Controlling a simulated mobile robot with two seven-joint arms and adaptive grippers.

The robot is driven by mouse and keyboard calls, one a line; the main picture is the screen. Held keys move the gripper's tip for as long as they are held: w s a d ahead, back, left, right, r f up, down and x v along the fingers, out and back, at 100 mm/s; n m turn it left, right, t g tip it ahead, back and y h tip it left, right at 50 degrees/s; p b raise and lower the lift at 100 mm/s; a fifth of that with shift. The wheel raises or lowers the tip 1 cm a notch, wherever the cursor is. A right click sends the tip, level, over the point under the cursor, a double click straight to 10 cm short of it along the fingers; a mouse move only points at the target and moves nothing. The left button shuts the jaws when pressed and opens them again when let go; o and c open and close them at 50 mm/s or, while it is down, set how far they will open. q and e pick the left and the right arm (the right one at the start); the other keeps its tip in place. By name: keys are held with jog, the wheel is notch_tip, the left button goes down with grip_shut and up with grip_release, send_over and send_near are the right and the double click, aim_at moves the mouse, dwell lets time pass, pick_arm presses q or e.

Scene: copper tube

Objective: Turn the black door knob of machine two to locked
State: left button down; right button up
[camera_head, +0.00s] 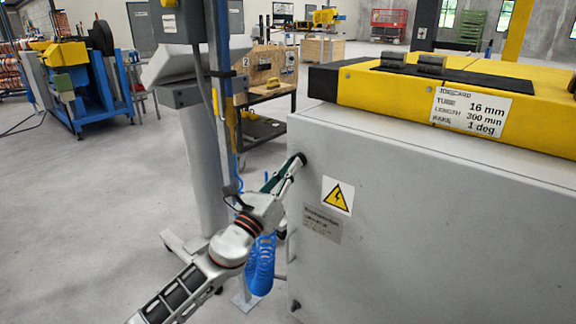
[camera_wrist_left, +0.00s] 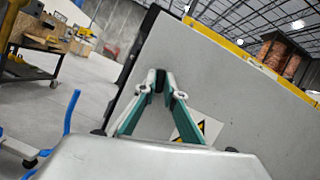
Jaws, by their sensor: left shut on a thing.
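The black door knob (camera_head: 302,157) is on the upper left part of the grey cabinet front (camera_head: 420,220), under the yellow machine top. My left gripper (camera_head: 294,166) reaches up to it from the lower left and is shut on it. In the left wrist view, the fingertips of my left gripper (camera_wrist_left: 160,79) close around the dark knob (camera_wrist_left: 158,86) against the grey panel. The fingers hide most of the knob, so I cannot tell which way it is turned. My right gripper is in neither view.
A yellow warning triangle sign (camera_head: 338,195) is right of the knob. A job card (camera_head: 471,110) is on the yellow machine top. A grey post (camera_head: 205,170) and a coiled blue hose (camera_head: 260,268) are close to my left arm. Open floor (camera_head: 70,220) lies to the left.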

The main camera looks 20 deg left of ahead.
pick_arm(q)
jog(key=n+g+y+p, duration=0.1)
jog(key=n+y+p, duration=0.1)
jog(key=n+p, duration=0.3)
jog(key=n+g+y+p, duration=0.1)
jog(key=n+y+p, duration=0.1)
jog(key=n+p, duration=0.3)
jog(key=n+g+y+p, duration=0.1)
jog(key=n+y+p, duration=0.1)
jog(key=n+p, duration=0.4)
jog(key=shift+d+r+n+g, duration=0.15)
jog(key=shift+r+n+g, duration=0.25)
jog(key=shift+n, duration=0.6)
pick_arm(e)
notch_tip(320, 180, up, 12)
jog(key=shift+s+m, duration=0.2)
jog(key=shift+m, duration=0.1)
pick_arm(q)
jog(key=shift+f, duration=0.1)
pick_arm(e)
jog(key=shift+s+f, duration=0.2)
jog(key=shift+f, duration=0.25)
pick_arm(q)
jog(key=c, duration=2.1)
grip_release()
jog(key=shift+c, duration=0.2)
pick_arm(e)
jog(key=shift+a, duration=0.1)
